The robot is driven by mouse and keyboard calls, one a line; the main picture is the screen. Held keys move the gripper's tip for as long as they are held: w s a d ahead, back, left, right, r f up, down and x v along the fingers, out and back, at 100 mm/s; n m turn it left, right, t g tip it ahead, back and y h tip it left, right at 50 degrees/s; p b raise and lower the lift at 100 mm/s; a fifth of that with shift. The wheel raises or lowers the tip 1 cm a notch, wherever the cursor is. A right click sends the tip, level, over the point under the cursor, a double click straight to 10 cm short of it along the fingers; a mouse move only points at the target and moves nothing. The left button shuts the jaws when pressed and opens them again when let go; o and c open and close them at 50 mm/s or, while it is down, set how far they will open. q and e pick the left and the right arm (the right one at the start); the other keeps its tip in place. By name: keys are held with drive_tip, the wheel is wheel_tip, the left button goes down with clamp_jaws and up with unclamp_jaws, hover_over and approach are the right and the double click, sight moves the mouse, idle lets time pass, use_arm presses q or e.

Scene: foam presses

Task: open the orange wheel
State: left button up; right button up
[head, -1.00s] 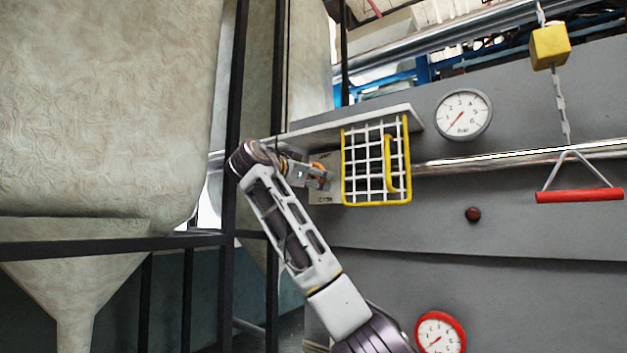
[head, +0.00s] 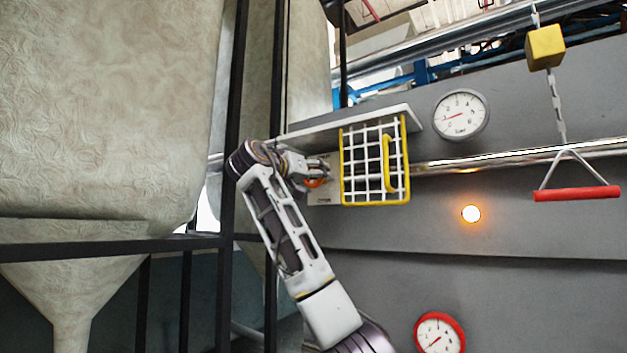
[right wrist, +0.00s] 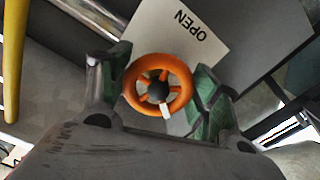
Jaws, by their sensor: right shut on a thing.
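The orange wheel (right wrist: 158,86) has spokes, a dark hub and a white mark on its rim. It sits in front of a pale plate marked OPEN (right wrist: 181,32). My right gripper (right wrist: 160,92) has a finger on each side of the wheel and is shut on its rim. In the head view, the right gripper (head: 318,167) hides most of the wheel (head: 315,183), with only a bit of orange showing. My left gripper is not in view.
A yellow-edged white grid guard (head: 375,165) stands just right of the wheel, under a shelf. A lamp (head: 471,213) glows orange. A white gauge (head: 461,115) and a red-rimmed gauge (head: 439,335) are on the grey wall. A red handle (head: 577,194) hangs at right.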

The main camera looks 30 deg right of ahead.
drive_tip(key=n, duration=0.6)
drive_tip(key=shift+s+r+n, duration=0.1)
drive_tip(key=shift+r+n, duration=0.05)
drive_tip(key=shift+n, duration=0.25)
idle(0.5)
drive_tip(key=o, duration=1)
drive_tip(key=shift+a, duration=0.15)
drive_tip(key=shift+v, duration=5.9)
